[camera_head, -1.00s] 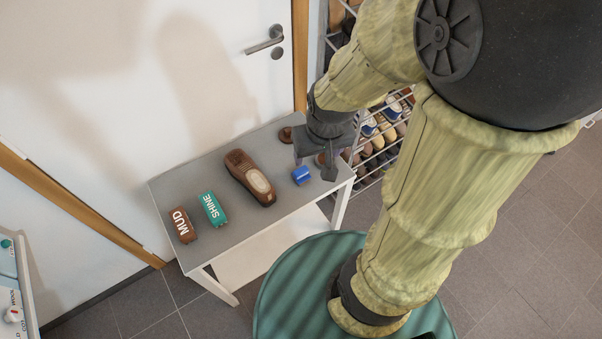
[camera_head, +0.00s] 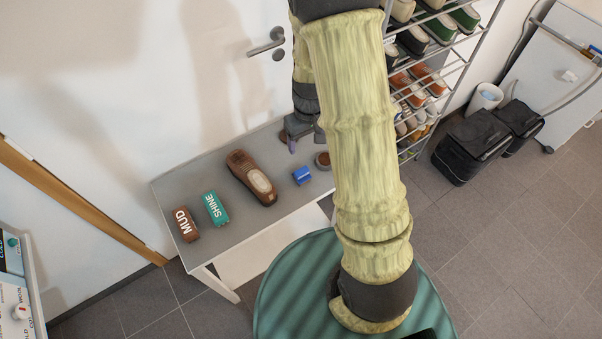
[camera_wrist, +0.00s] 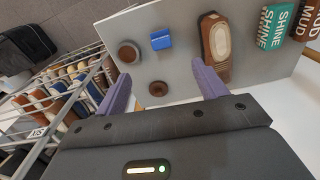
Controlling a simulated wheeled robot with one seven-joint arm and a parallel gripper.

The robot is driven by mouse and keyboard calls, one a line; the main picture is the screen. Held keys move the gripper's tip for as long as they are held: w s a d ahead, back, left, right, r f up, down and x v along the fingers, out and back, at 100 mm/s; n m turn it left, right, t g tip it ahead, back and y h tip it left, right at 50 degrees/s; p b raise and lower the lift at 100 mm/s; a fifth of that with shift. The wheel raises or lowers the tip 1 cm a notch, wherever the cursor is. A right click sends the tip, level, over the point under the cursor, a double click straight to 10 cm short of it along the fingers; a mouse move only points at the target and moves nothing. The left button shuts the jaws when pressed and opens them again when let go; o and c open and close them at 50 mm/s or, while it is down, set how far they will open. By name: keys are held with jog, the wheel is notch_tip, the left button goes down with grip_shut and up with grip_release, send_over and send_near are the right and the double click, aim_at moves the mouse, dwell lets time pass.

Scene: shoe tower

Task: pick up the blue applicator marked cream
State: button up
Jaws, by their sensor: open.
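The blue applicator (camera_head: 302,175) is a small blue block lying on the grey table (camera_head: 240,222), right of the brown shoe (camera_head: 251,178). In the wrist view the blue applicator (camera_wrist: 161,40) lies beyond my fingertips, roughly between their lines; any lettering on it is too small to read. My gripper (camera_head: 305,140) is above the table's back right part, behind the applicator and apart from it. In the wrist view my gripper (camera_wrist: 163,71) shows two purple fingers spread wide with nothing between them.
Two round brown tins, one nearer (camera_wrist: 158,89) and one farther (camera_wrist: 129,52), lie close to the applicator. A teal SHINE block (camera_head: 215,209) and a brown MUD block (camera_head: 184,224) lie left of the shoe. A shoe rack (camera_head: 425,75) stands right of the table.

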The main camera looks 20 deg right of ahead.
aim_at(302, 170)
jog(key=f, duration=0.1)
jog(key=w+f, duration=0.2)
jog(key=shift+d+f+n, duration=0.1)
jog(key=shift+d+n, duration=0.15)
jog(key=shift+n, duration=0.15)
jog(key=shift+s+f, duration=0.1)
notch_tip(302, 170, down, 12)
jog(key=shift+a+p, duration=0.1)
jog(key=shift+p, duration=0.85)
jog(key=shift+f, duration=0.1)
jog(key=shift+w+a+f+p, duration=0.15)
jog(key=shift+f+p, duration=0.15)
jog(key=shift+f, duration=0.55)
jog(key=shift+w+a+f+p, duration=0.15)
jog(key=shift+f+p, duration=0.2)
jog(key=shift+f, duration=0.45)
jog(key=shift+w+a+f+p, duration=0.15)
jog(key=shift+f+p, duration=0.15)
jog(key=shift+f, duration=0.55)
jog(key=shift+s, duration=0.1)
jog(key=shift+c, duration=0.4)
jog(key=c, duration=1)
